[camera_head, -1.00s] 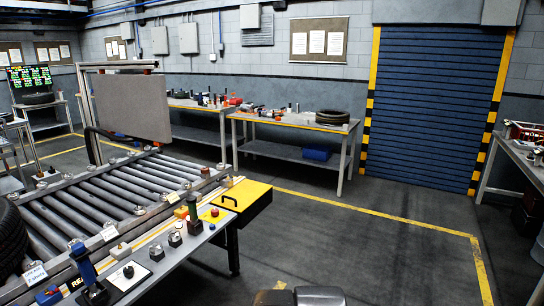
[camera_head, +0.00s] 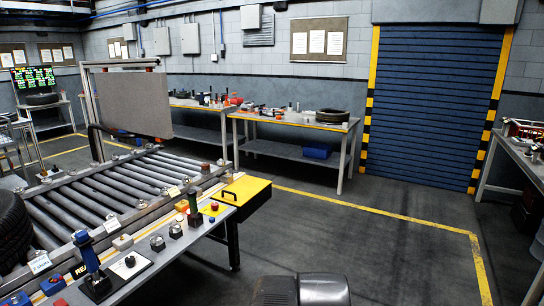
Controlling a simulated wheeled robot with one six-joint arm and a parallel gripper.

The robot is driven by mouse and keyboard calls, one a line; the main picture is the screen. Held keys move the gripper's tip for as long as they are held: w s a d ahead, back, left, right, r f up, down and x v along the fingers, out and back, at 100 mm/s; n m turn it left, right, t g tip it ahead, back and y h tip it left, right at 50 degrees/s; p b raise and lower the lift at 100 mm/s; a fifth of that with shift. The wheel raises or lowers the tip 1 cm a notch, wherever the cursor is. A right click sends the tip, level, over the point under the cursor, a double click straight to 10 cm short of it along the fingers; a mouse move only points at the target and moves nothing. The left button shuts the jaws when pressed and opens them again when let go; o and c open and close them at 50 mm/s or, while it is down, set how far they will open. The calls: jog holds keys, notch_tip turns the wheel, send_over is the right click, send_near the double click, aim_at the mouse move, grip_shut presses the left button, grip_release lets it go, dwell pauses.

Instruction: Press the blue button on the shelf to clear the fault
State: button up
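A grey shelf (camera_head: 205,231) with several controls runs along the near side of the roller conveyor, at the lower left. A small blue block-like item (camera_head: 52,285) sits near its lower left end. A second blue item (camera_head: 16,299) is cut by the bottom edge. I cannot tell whether either is the blue button. A joystick with a blue handle (camera_head: 88,257) stands on a dark base beside them. A red button on a yellow base (camera_head: 214,207) is near the far end. My gripper is not in view; a dark part of my own body shows at the bottom centre.
The roller conveyor (camera_head: 110,194) lies behind the shelf, with a tyre (camera_head: 11,230) at its left edge. A yellow box (camera_head: 247,189) juts out at the shelf's far end. Workbenches line the back wall. The floor (camera_head: 345,225) right of the shelf is clear.

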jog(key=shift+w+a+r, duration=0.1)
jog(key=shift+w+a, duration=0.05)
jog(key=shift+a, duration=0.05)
